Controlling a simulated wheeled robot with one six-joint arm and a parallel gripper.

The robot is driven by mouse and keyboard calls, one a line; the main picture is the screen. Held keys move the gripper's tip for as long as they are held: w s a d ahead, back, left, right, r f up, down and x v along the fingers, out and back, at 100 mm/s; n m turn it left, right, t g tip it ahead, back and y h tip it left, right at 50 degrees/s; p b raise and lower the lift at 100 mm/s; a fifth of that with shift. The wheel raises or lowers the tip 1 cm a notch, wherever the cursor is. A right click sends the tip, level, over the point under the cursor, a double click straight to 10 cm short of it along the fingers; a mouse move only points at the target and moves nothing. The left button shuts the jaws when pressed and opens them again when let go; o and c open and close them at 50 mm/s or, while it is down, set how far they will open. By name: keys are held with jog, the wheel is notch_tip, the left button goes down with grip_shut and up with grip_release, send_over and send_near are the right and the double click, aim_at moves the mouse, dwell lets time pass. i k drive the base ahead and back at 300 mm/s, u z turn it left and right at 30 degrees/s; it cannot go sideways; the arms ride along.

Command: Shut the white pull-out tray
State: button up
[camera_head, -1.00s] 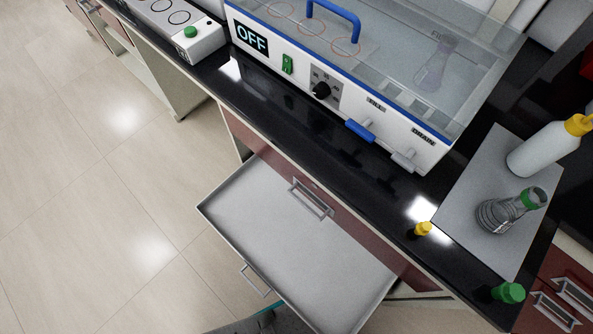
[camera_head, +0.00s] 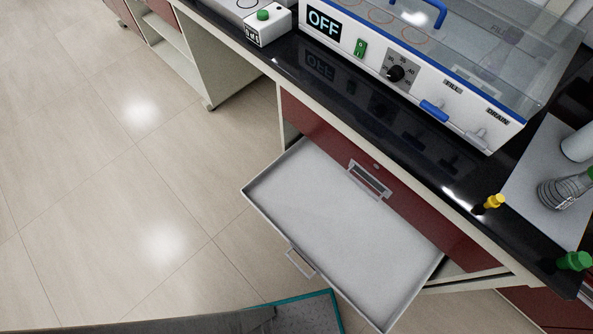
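The white pull-out tray (camera_head: 335,236) sticks out well from the cabinet below the black counter, and it is empty. A metal handle (camera_head: 301,262) sits on its front edge, facing lower left. A red drawer front (camera_head: 325,142) with its own handle (camera_head: 370,180) is closed just above the tray. My gripper is not in view. A grey part of my own body with a teal edge shows at the bottom, near the tray's front right corner.
The black counter (camera_head: 300,75) holds a water bath (camera_head: 405,75) reading OFF, a yellow-capped item (camera_head: 493,202), a green-capped item (camera_head: 574,261) and a flask (camera_head: 565,192) on a grey mat (camera_head: 540,160). The tiled floor (camera_head: 130,190) at left is clear.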

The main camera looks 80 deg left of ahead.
aim_at(373, 258)
jog(key=k, duration=0.9)
jog(key=u, duration=1.05)
jog(key=k, duration=1.25)
jog(key=u, duration=0.65)
jog(key=i, duration=1.3)
jog(key=z, duration=0.7)
